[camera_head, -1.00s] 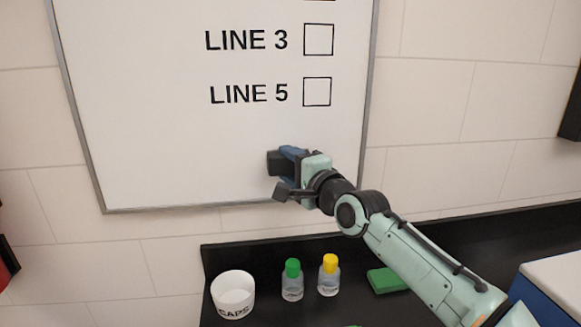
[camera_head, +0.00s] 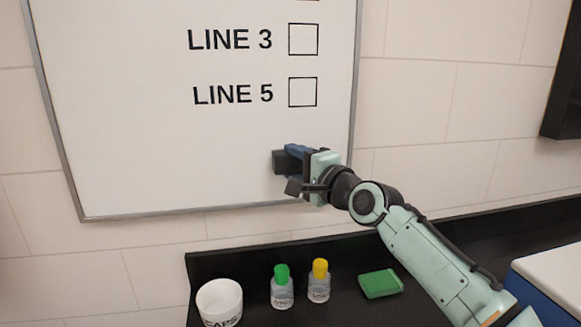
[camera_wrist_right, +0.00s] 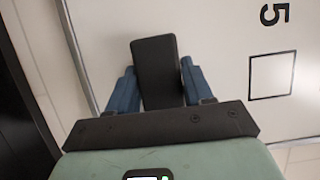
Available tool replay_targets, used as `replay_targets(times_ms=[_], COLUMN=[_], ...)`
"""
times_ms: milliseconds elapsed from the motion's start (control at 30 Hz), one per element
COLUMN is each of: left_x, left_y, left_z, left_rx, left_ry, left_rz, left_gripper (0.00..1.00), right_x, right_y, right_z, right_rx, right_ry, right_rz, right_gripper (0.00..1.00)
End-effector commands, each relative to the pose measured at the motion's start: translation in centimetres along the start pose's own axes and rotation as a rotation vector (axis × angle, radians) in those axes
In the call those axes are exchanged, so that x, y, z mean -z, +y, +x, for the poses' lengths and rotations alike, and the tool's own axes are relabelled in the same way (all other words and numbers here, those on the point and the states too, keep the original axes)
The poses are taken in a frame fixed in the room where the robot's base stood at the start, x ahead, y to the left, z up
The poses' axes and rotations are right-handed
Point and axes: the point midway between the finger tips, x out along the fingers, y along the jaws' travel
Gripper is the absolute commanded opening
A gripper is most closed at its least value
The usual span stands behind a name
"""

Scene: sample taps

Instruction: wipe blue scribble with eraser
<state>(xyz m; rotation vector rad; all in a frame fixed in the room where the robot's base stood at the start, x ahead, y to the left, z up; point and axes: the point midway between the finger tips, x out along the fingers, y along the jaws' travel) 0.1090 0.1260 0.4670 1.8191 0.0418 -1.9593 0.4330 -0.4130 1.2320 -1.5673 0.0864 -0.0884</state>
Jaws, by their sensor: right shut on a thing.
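The whiteboard (camera_head: 130,140) hangs on the wall, with the printed words LINE 3 and LINE 5 and an empty square beside each. My right gripper (camera_head: 292,160) is at the lower right part of the board, shut on a dark eraser (camera_head: 279,161). The right wrist view shows the eraser (camera_wrist_right: 157,72) between the blue fingers, close to the board; whether it touches the board I cannot tell. No blue scribble shows on the visible part of the board. The board's top is out of view. My left gripper is not in view.
A black counter (camera_head: 440,262) runs below the board. On it stand a white CAPS cup (camera_head: 219,303), a green-capped bottle (camera_head: 282,288), a yellow-capped bottle (camera_head: 319,282) and a green block (camera_head: 381,284). A blue-and-white box (camera_head: 550,285) is at the right.

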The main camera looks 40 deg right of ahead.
Motion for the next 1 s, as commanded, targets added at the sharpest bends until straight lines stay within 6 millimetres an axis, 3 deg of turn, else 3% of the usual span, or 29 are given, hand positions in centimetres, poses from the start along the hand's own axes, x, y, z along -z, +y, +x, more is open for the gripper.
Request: replay_targets(times_ms=[33, 67, 500, 1000], left_x=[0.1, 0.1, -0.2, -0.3], left_y=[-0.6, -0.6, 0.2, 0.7], left_z=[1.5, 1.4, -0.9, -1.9], left_rx=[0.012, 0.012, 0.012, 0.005], left_ry=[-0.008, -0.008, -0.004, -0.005], left_rz=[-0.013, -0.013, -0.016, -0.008], left_gripper=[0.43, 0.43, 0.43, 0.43], right_x=[0.0, -0.1, -3.3, -3.7], right_y=[0.5, 0.5, 0.4, 0.3], right_z=[0.2, 0.3, 1.9, 1.4], right_rx=[-0.002, -0.002, -0.005, -0.005], right_ry=[0.001, 0.001, 0.001, 0.003], right_rz=[-0.002, -0.002, -0.002, -0.001], right_gripper=[0.26, 0.26, 0.26, 0.26])
